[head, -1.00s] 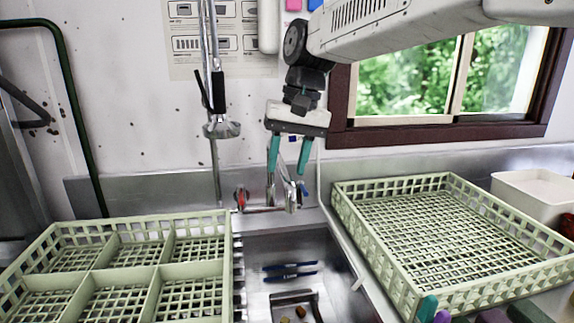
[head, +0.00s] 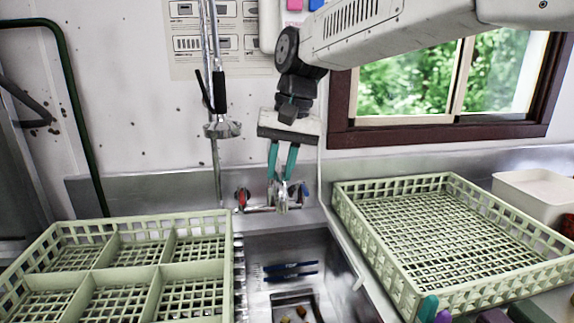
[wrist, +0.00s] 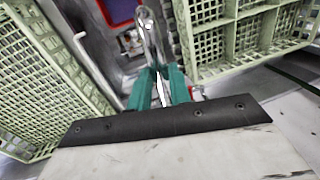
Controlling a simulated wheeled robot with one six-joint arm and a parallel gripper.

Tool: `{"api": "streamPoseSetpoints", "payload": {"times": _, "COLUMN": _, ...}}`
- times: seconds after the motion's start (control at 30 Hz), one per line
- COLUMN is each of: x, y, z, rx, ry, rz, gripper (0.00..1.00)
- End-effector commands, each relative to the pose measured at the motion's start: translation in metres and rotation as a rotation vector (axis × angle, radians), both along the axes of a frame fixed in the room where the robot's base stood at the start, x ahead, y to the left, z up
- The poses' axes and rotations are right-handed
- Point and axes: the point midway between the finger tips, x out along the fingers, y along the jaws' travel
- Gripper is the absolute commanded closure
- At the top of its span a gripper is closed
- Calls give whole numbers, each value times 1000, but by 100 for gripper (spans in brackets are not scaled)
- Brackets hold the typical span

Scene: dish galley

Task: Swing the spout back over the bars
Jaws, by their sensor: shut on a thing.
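The chrome spout (head: 282,198) belongs to the wall tap above the sink, with a red handle on the left and a blue one on the right. My gripper (head: 281,178) has its teal fingers closed on the spout from above, which hides part of it. In the wrist view my gripper (wrist: 160,72) has shiny metal between its fingers, and the spout (wrist: 146,28) reaches away beyond them. Two dark blue bars (head: 290,271) lie across the sink, in front of and below the tap. The spout's exact direction is hard to tell.
A divided green rack (head: 150,270) stands left of the sink and an open green rack (head: 385,255) stands right. A spray head (head: 222,130) hangs left of my gripper. The sink (head: 310,250) holds small brown scraps near its front.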

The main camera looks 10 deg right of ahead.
Motion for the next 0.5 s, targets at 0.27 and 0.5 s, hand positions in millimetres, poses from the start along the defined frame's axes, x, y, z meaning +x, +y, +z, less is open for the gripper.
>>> {"api": "streamPoseSetpoints", "payload": {"times": 0.27, "x": 6, "y": 48, "z": 0, "rx": 1, "ry": -1, "rz": -184, "gripper": 100}}
{"api": "streamPoseSetpoints", "payload": {"times": 0.5, "x": 23, "y": 94, "z": 0, "rx": 1, "ry": -2, "rz": -391, "gripper": 100}}
